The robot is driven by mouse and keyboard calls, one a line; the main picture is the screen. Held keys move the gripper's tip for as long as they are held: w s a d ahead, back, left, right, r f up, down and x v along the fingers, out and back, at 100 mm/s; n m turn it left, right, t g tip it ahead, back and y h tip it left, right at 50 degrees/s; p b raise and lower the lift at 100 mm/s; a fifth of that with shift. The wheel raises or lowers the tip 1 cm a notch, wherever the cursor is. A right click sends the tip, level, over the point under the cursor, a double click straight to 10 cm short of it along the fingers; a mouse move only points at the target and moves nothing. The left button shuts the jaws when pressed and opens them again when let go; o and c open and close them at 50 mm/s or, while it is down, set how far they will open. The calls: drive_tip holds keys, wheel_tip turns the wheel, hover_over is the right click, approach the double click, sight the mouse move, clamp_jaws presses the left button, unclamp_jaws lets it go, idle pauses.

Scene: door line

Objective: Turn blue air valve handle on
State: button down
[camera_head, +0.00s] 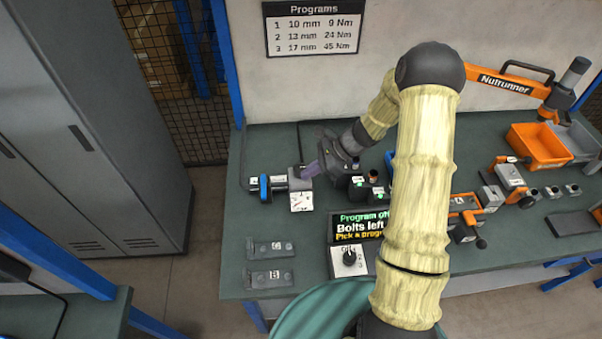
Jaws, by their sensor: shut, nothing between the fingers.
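The air valve has a blue handle (264,187) and stands at the left end of the green bench, in the head view. Its grey body (288,181) lies just right of the handle, with a small white dial plate (301,202) below. My gripper (306,171) reaches down from the upper right. Its purple fingers are shut and empty. The fingertips are right of the blue handle, apart from it, over or beside the valve's right end. I cannot tell whether they touch the body.
A control box with a screen (360,226) and a knob stands at the bench front. Two grey plates, C (270,250) and B (271,278), lie left of it. An orange bin (537,146) and the nutrunner (505,83) are at right. Bare bench lies in front of the valve.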

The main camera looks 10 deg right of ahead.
sight(264, 188)
drive_tip(key=p+x, duration=0.2)
drive_tip(key=x, duration=0.6)
drive_tip(key=shift+s+a+f, duration=0.1)
drive_tip(key=shift+a+f, duration=0.05)
drive_tip(key=shift+a, duration=0.15)
drive_tip(key=a+p, duration=0.2)
drive_tip(key=a, duration=0.1)
drive_tip(key=shift+a, duration=0.3)
